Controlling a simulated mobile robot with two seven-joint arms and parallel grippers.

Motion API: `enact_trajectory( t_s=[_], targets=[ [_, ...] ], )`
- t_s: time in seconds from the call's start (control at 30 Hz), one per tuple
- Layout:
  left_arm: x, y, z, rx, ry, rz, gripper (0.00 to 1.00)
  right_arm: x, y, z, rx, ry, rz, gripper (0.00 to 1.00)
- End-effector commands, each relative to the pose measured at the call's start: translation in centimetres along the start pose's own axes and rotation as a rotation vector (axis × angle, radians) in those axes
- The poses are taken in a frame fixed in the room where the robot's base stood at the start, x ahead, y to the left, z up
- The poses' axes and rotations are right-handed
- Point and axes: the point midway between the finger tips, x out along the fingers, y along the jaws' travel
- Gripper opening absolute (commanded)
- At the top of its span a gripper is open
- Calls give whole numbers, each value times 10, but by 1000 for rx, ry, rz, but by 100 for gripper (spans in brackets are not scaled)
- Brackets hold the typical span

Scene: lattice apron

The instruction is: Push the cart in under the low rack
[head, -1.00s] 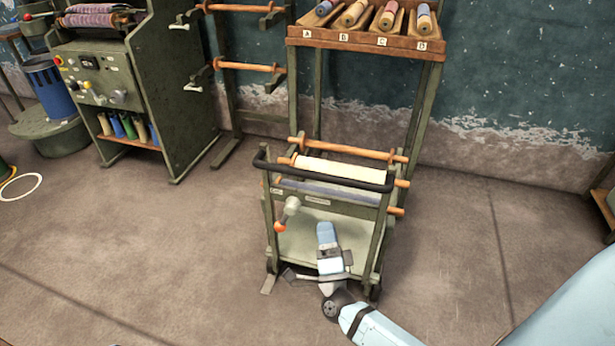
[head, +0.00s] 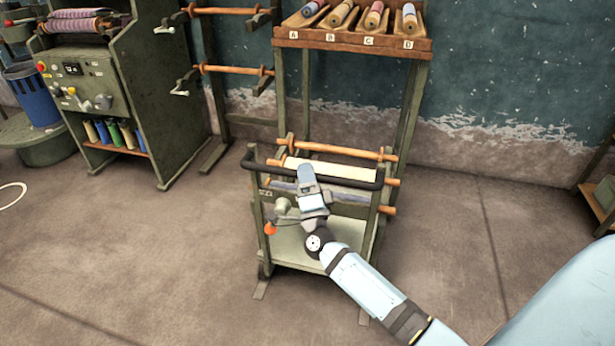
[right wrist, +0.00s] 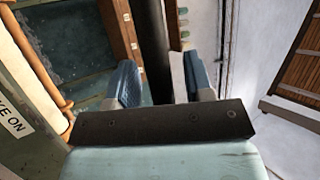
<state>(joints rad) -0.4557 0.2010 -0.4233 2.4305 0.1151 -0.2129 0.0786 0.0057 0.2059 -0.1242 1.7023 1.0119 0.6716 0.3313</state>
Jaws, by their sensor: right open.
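The green cart (head: 315,247) stands in front of the rack with shelf A to D (head: 352,42), its far end close to the rack's legs. I cannot tell whether any of it is beneath. Its black push handle (head: 358,182) faces me. My right gripper (head: 305,170) is open at the handle, left of its middle, and hides part of it. In the right wrist view the dark handle bar (right wrist: 153,40) runs up between the open fingers (right wrist: 162,82); contact cannot be told. A lever with an orange knob (head: 270,228) sits at the cart's left. My left gripper is out of view.
A green machine (head: 150,95) with controls stands at left, and a wall rack with wooden rollers (head: 235,70) stands between it and the shelf rack. Floor right of the cart is clear; a low stand is at far right.

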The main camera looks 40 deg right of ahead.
Motion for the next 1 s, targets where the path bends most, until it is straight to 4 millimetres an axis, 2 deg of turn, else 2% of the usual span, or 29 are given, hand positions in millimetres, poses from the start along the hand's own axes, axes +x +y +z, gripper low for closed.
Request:
enact_trajectory(
  t_s=[0.2,0.27,0.4,0.43,0.77,1.0],
  targets=[
    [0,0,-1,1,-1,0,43,0,0,0,0,0,0,48],
    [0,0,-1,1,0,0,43,0,0,0,0,0,0,36],
    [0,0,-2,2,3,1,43,0,0,0,0,0,0,4],
    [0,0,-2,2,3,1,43,0,0,0,0,0,0,0],
    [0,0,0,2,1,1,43,6,5,-3,-1,0,0,0],
    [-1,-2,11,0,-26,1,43,38,28,-16,-2,2,-2,0]
  ],
)
